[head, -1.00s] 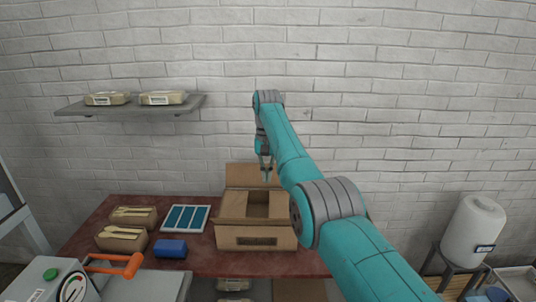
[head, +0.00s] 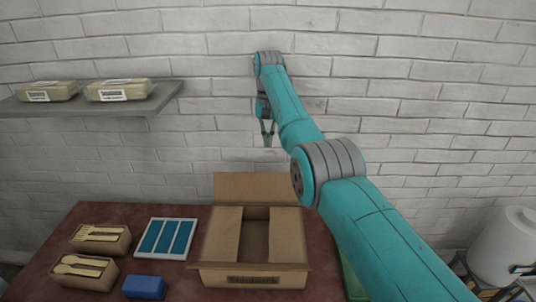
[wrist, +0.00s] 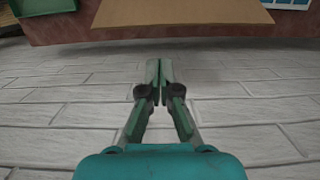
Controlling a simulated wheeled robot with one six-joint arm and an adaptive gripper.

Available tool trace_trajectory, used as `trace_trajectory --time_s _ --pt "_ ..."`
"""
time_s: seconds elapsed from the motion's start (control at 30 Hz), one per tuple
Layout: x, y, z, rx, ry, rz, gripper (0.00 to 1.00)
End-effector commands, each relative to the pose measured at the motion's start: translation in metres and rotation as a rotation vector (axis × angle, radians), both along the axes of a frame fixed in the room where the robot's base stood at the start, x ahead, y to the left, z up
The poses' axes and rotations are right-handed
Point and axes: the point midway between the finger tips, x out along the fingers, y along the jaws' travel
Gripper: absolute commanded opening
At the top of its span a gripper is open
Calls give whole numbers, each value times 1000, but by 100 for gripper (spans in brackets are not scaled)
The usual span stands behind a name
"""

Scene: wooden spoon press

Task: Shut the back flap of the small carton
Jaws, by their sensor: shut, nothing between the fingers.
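The small carton (head: 252,278) stands on the dark red table, its labelled front face toward me. Its back flap (head: 258,187) stands up at the rear edge. The two side flaps lie inward over the top, with a dark gap between them. My gripper (head: 267,140) hangs above the back flap, against the white wall, with its fingers pointing down, shut and empty. In the wrist view my shut fingers (wrist: 159,72) are seen against the wall bricks. A brown cardboard panel (wrist: 180,12), apparently the back flap, shows beyond them, apart from the tips.
Left of the carton are a blue-slotted white tray (head: 165,240), a blue block (head: 144,287) and two boxes with wooden cutlery (head: 100,238). A wall shelf (head: 110,104) holds two packs at upper left. A white container (head: 505,250) stands at right.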

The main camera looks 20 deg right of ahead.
Motion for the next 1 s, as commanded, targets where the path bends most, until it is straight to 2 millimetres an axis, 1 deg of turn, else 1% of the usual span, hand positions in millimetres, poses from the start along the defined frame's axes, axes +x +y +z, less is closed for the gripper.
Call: trace_trajectory --time_s 0.17,0.4,0.6,0.8,1.0 --pt "-2 0 -18 1 2 0 0" --pt "-8 0 -56 0 2 -1 0" --pt "-14 1 -83 1 1 -2 0" --pt "-18 1 -96 1 0 -2 0" --pt "-19 1 -98 1 0 -2 0"
